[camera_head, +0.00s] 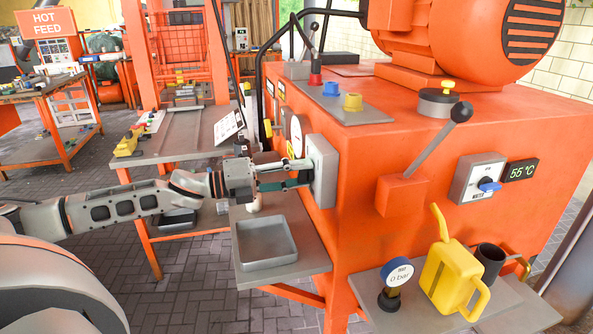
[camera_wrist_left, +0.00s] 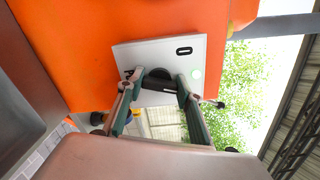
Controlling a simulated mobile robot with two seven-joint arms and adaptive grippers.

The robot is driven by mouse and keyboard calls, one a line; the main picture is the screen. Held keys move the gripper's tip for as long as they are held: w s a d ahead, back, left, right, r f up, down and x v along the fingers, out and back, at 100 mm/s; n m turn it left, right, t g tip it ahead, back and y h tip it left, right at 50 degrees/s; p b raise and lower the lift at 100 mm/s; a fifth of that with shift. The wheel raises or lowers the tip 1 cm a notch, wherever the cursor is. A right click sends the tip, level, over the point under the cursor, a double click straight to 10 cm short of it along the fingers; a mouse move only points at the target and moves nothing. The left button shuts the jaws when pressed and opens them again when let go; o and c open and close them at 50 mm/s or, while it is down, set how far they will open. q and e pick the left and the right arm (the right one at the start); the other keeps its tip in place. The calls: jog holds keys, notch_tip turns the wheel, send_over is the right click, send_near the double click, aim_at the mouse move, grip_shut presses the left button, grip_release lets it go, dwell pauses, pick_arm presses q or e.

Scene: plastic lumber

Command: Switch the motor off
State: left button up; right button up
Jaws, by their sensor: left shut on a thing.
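A grey switch box (camera_head: 325,170) is mounted on the left face of the orange machine cabinet (camera_head: 360,200). Its front shows in the left wrist view (camera_wrist_left: 195,50), with a small black slot and a pale round spot. A dark round knob (camera_wrist_left: 162,100) sits on it between my fingers. My left gripper (camera_head: 298,174) reaches in from the left and is shut on the knob, its fingertips (camera_wrist_left: 161,78) at either side. The knob is hidden in the head view, and its markings cannot be read. The large orange motor (camera_head: 470,30) stands on top of the cabinet. My right gripper is not in view.
A grey tray (camera_head: 266,243) lies on a shelf below my left gripper. A black lever (camera_head: 435,140), a blue-handled selector (camera_head: 488,186) and a 55 °C display (camera_head: 522,170) are on the front.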

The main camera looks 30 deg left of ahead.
pick_arm(q)
jog(key=n+p, duration=0.2)
jog(key=n, duration=0.1)
jog(key=shift+r, duration=0.25)
jog(key=shift+n+p, duration=0.9)
jog(key=shift+p, duration=0.1)
jog(key=n+p, duration=0.4)
jog(key=shift+f, duration=0.2)
jog(key=shift+f+n+p, duration=0.1)
jog(key=shift+n+p, duration=0.6)
jog(key=shift+p, duration=0.15)
jog(key=shift+f+n+p, duration=0.1)
jog(key=shift+n+p, duration=0.2)
jog(key=shift+n, duration=0.1)
jog(key=o, duration=1.1)
